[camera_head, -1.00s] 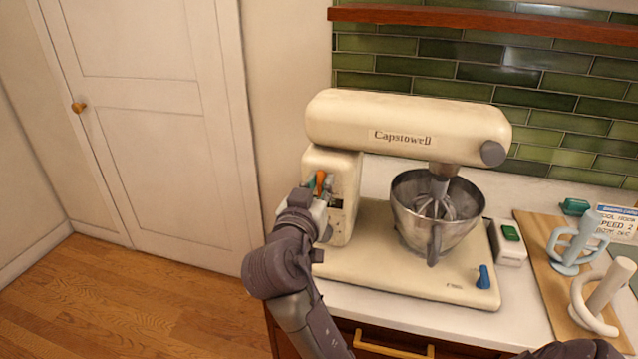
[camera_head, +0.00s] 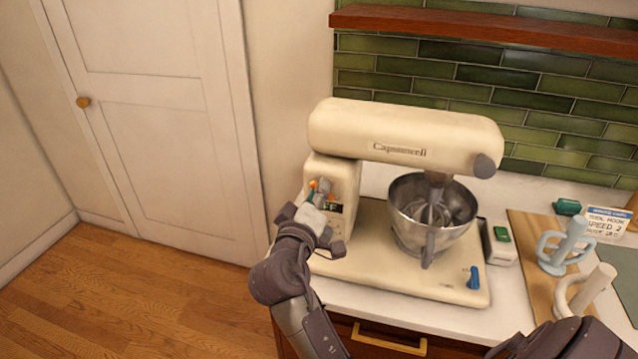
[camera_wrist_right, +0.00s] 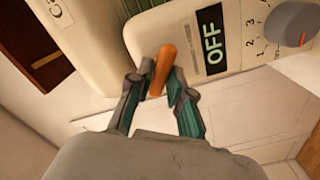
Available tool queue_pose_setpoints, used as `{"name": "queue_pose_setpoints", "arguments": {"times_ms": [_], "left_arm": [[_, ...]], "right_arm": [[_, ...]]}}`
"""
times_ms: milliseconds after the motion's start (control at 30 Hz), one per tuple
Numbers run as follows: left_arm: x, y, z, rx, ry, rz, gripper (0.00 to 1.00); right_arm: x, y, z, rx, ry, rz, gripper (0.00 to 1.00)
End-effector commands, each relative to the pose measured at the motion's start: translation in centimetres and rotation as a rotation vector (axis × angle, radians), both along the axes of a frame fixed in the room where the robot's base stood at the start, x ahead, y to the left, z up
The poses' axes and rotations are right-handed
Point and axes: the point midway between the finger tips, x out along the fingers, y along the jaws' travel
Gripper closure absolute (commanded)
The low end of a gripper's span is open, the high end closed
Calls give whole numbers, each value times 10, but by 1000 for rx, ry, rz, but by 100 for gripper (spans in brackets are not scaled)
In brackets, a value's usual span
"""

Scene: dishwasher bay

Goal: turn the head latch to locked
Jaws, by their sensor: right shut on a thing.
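The cream stand mixer (camera_head: 400,135) stands on the counter with its head lying level over a steel bowl (camera_head: 405,190). An orange lever (camera_wrist_right: 161,70), which I take for the head latch, sticks out of the mixer's side beside a dark OFF label (camera_wrist_right: 211,40). My right gripper (camera_wrist_right: 160,88) is shut on this lever, with one green-padded finger on each side. In the head view the right gripper (camera_head: 318,197) is at the mixer's column and hides most of the lever. No lock marking is readable. My left gripper is not in view.
A grey speed knob (camera_wrist_right: 291,24) sits beyond the OFF label. A blue lever (camera_head: 474,278) is on the mixer base. To the right are a white box with a green top (camera_head: 501,235), a wooden board (camera_head: 524,228) with attachments, and a sign card (camera_head: 606,222).

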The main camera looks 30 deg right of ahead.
Motion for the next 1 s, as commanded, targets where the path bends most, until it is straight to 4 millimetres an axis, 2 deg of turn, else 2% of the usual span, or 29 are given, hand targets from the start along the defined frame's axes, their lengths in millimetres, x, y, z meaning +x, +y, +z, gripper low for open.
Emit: {"name": "queue_pose_setpoints", "arguments": {"times_ms": [33, 500, 1000], "left_arm": [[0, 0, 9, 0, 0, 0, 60], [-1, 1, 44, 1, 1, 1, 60], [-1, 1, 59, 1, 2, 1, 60]], "right_arm": [[0, 0, 5, -30, 32, 1, 100], [1, 1, 3, -296, 341, 2, 100], [1, 1, -1, -423, 487, 1, 100]]}}
